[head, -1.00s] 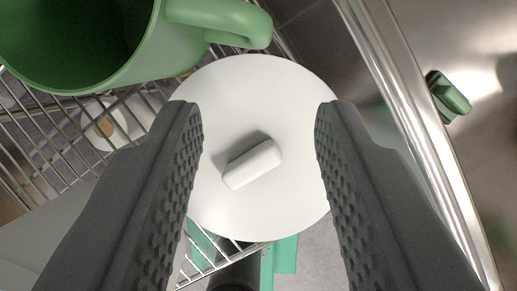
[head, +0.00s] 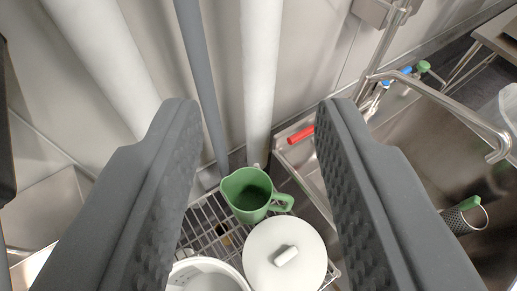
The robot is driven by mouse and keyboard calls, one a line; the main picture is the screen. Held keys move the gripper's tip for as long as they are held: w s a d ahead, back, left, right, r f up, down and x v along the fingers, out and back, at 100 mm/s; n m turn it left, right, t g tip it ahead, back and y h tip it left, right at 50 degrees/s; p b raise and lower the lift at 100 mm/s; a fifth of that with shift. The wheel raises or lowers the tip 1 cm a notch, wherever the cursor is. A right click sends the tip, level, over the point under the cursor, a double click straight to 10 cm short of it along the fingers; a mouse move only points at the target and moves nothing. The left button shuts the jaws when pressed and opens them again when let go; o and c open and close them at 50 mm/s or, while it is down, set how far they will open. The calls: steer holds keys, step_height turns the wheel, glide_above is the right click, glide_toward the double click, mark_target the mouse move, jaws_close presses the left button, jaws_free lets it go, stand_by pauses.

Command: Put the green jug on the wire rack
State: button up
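The green jug (head: 249,193) stands upright on the wire rack (head: 206,222), near its back end, with its handle pointing right. A round white lid (head: 268,253) with a bar knob is in front of the jug on the rack; whether anything is under it is hidden. My gripper (head: 252,118) is open and empty. Its two dark fingers are raised well above the rack, with the jug showing between and beyond them.
A white round container (head: 205,275) is at the lower left of the rack. Pipes (head: 262,75) rise behind the jug. To the right are a steel sink (head: 428,165), a tap (head: 440,95), a red-handled item (head: 300,134) and a green-topped grater (head: 463,214).

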steer(key=s+a+r+t, duration=0.1)
steer(key=s+r, duration=0.2)
steer(key=r, duration=0.1)
steer(key=shift+s+r, duration=0.25)
steer(key=shift+r, duration=0.15)
step_height(320, 180, up, 4)
steer(key=p, duration=0.4)
steer(key=shift+w+r, duration=0.1)
steer(key=shift+r, duration=0.05)
